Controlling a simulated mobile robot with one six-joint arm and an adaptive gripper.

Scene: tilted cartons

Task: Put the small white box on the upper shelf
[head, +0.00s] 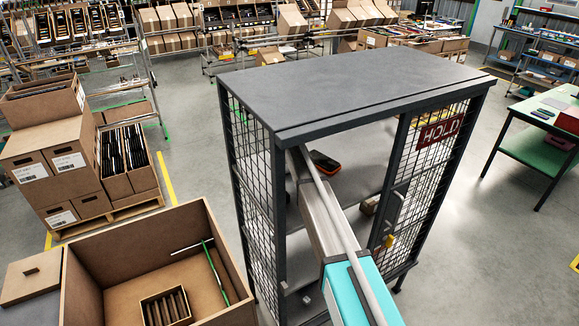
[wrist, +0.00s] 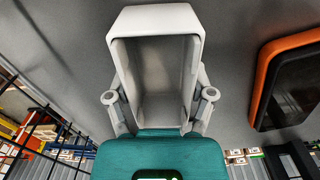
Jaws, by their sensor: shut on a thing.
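In the wrist view my gripper (wrist: 158,100) is closed around the small white box (wrist: 155,22), with a finger on each side. The box's pale end faces outward, and its nearer side is in shadow. A plain grey surface fills the view behind it; whether the box touches it I cannot tell. In the head view my arm reaches into the dark mesh cabinet (head: 365,85), where the upper shelf (head: 352,182) partly shows. The gripper and the box are hidden there by the cabinet's top and my arm.
An orange-and-black handheld device (head: 324,162) lies on the upper shelf; it is right of the box in the wrist view (wrist: 290,80). Mesh sides, posts and a red HOLD sign (head: 441,130) bound the cabinet. A large open carton (head: 85,285) stands at the left.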

